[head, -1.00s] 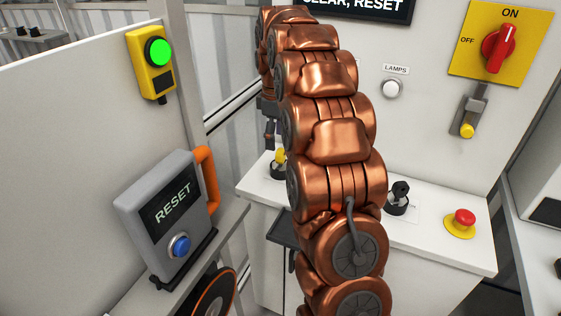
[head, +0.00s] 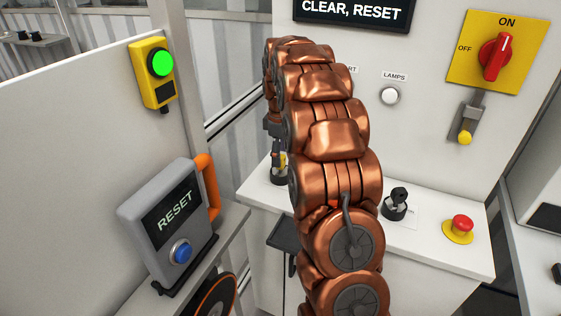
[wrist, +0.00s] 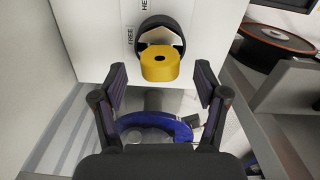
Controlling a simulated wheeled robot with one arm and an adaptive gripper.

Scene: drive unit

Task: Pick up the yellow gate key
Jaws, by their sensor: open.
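The yellow gate key (wrist: 160,66) shows in the wrist view as a yellow round-topped head with a dark hole, in front of a dark round holder (wrist: 171,23) on the white console. My gripper (wrist: 161,82) is open, with one finger on each side of the key's near side and a gap to each. I cannot tell how far the fingertips reach along the key. In the head view my gripper (head: 275,145) is over the key (head: 284,160), which is partly hidden by it and my arm.
The white console (head: 440,248) carries a black key switch (head: 396,204) and a red stop button (head: 462,224) to the right. A grey RESET box (head: 165,225) with an orange handle stands at left. A blue ring-shaped thing (wrist: 175,127) shows below the fingers in the wrist view.

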